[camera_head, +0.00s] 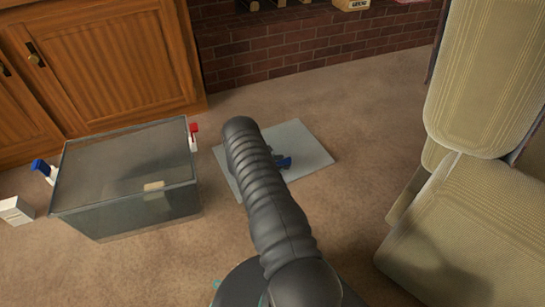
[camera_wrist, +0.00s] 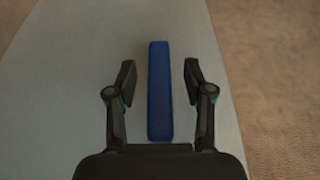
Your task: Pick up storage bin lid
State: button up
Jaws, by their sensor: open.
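The storage bin lid (camera_head: 312,150) is a flat, light grey panel lying on the carpet in the middle of the head view. In the wrist view the lid (camera_wrist: 60,110) fills the left and middle of the picture, with a long blue bar-shaped handle (camera_wrist: 159,115) on it. My gripper (camera_wrist: 160,76) is open, with one finger on each side of the blue handle and a visible gap on both sides. How high the fingertips are above the lid cannot be told. In the head view my arm hides part of the lid and most of the gripper.
A grey see-through bin (camera_head: 115,222) stands left of the lid. A blue-topped bottle (camera_head: 42,169), a red-topped bottle (camera_head: 194,136) and a white box (camera_head: 15,211) are near it. A beige armchair (camera_head: 470,225) is at right. Wooden cabinets (camera_head: 115,60) and brickwork (camera_head: 290,45) stand behind.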

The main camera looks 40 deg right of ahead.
jog(key=shift+d+f, duration=0.15)
jog(key=shift+d, duration=0.25)
grip_shut()
jog(key=shift+r, duration=0.2)
